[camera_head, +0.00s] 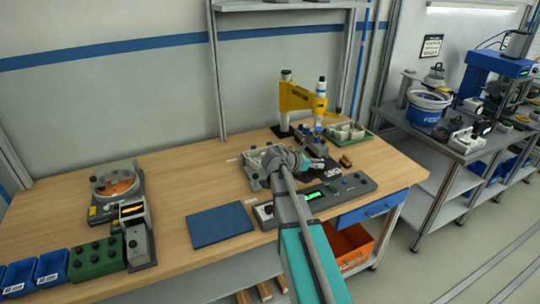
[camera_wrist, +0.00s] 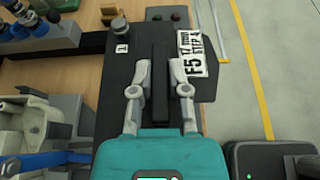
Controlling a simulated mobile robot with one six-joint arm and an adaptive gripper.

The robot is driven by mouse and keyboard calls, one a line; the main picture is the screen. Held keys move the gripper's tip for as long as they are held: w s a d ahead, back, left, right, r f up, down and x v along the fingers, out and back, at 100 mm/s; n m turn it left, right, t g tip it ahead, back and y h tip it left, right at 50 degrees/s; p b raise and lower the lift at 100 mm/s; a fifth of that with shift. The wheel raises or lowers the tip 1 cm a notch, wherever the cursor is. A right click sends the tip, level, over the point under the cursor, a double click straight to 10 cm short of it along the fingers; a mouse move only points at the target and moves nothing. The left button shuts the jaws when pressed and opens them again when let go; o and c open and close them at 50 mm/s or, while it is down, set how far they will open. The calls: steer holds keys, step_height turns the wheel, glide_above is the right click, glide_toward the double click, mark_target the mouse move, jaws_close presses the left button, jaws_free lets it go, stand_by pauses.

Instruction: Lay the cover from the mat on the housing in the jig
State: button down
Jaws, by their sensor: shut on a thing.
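My gripper (camera_head: 312,163) is over the right part of the bench. In the wrist view its two fingers (camera_wrist: 160,75) are closed on a narrow dark bar (camera_wrist: 160,90), over a dark plate (camera_wrist: 118,85). I cannot tell whether the bar is the cover or part of it, or whether it touches the plate. The blue mat (camera_head: 220,225) at the front of the bench is bare. A pale grey casting (camera_head: 254,163), which looks like the housing, stands left of my gripper; it also shows in the wrist view (camera_wrist: 35,128), with a blue part beside it. My arm partly hides this area.
A control box (camera_head: 345,190) with a green display is at the front edge. A yellow press (camera_head: 300,98) and a green tray (camera_head: 347,138) stand behind. A small wooden block (camera_head: 346,161) lies to the right.

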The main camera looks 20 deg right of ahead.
steer(key=shift+s+d, duration=0.1)
steer(key=shift+d, duration=0.15)
